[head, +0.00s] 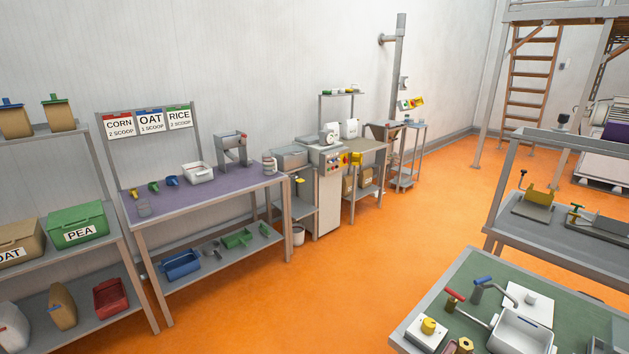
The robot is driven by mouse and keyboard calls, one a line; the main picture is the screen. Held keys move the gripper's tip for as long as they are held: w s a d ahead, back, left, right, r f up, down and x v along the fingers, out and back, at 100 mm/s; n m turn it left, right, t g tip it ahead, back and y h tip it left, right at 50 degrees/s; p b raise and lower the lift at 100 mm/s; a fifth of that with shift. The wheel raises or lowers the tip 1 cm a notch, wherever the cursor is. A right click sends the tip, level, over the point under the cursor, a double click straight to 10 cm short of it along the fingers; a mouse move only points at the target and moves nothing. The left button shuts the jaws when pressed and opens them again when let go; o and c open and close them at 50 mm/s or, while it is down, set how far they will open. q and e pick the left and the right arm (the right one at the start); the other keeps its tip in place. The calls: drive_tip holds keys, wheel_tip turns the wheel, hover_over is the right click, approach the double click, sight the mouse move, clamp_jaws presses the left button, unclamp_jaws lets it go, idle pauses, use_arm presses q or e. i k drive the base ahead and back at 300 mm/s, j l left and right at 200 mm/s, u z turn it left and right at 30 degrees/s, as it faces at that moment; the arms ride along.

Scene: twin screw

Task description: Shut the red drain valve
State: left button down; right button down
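A small brown fitting with a red handle (454,295) stands on the green-topped bench at the lower right; it looks like a valve. A similar grey fitting with a blue handle (482,282) stands just right of it. A white basin (520,332) with a curved grey pipe is next to them. I cannot tell from here whether the red handle is in the open or shut position. Neither of my grippers is in view.
The green-topped bench (575,300) is at the lower right, with a grey metal table (590,240) behind it. A purple-topped workbench (215,195) and shelves with bins (80,228) line the left wall. The orange floor (350,285) between is clear.

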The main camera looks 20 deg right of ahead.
sight(461, 297)
drive_tip(key=z, duration=2.2)
drive_tip(key=j+z, duration=0.7)
drive_tip(key=j, duration=0.2)
drive_tip(key=k+j+z, duration=0.2)
drive_tip(key=j+z, duration=0.15)
drive_tip(key=k+j, duration=0.1)
drive_tip(key=j, duration=0.55)
drive_tip(key=k+j, duration=0.15)
drive_tip(key=j, duration=0.15)
